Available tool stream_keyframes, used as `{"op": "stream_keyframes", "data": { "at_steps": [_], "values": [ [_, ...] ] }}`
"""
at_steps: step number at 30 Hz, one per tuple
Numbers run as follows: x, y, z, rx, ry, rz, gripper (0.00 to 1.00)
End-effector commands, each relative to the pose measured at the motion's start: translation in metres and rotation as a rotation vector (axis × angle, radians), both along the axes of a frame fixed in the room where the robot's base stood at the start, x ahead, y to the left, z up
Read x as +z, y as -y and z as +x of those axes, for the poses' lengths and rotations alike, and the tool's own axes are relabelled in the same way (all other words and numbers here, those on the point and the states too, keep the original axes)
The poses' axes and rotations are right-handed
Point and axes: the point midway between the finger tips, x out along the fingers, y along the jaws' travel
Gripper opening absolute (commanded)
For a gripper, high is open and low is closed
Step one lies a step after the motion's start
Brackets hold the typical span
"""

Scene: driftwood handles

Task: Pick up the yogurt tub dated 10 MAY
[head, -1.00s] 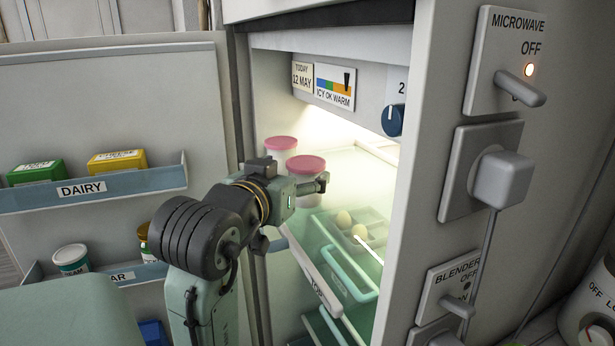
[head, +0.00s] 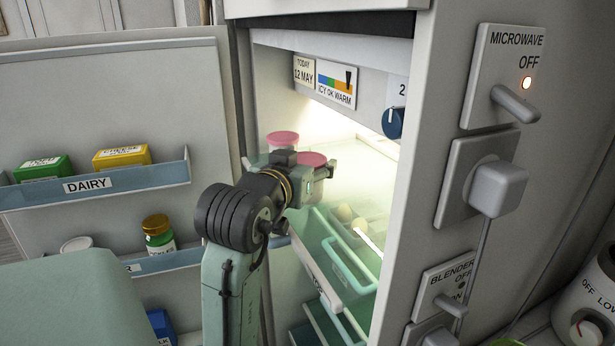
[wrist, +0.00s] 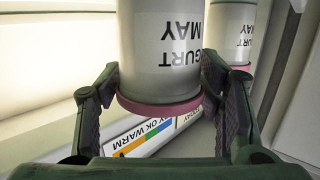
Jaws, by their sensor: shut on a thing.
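Two white yogurt tubs with pink lids stand inside the lit fridge, one behind the other. My gripper (head: 300,178) is shut on the front tub (head: 311,159), with a finger on each side. The back tub (head: 283,138) is apart from the fingers. The wrist view is upside down: the held tub (wrist: 160,45) sits between my gripper's pads (wrist: 160,80), and its label shows "...GURT" and "MAY". The other tub (wrist: 240,25) also shows "MAY". The day numbers are out of frame on both. I cannot tell whether the held tub is clear of its shelf.
A "TODAY 12 MAY" sign (head: 304,72) hangs at the fridge top. Eggs (head: 343,212) lie below and right of the tubs. The fridge's right wall (head: 425,130) is close. The open door's dairy rack (head: 100,185) is at left. Shelf space right of the tubs is clear.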

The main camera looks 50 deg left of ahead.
Motion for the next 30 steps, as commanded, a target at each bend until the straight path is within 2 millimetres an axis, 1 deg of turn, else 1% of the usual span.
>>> {"op": "stream_keyframes", "data": {
  "at_steps": [1,11,19,23,26,30],
  "values": [
    [0.0,0.0,0.0,0.0,0.0,0.0,0.51],
    [0.0,0.0,0.0,0.0,0.0,0.0,0.29],
    [0.001,0.0,0.0,0.0,0.0,0.001,0.28],
    [0.005,0.0,0.0,0.0,0.001,0.002,0.28],
    [0.012,0.0,0.001,-0.001,0.002,0.003,0.28],
    [0.028,0.001,0.001,-0.002,0.002,0.005,0.28]
  ]
}}
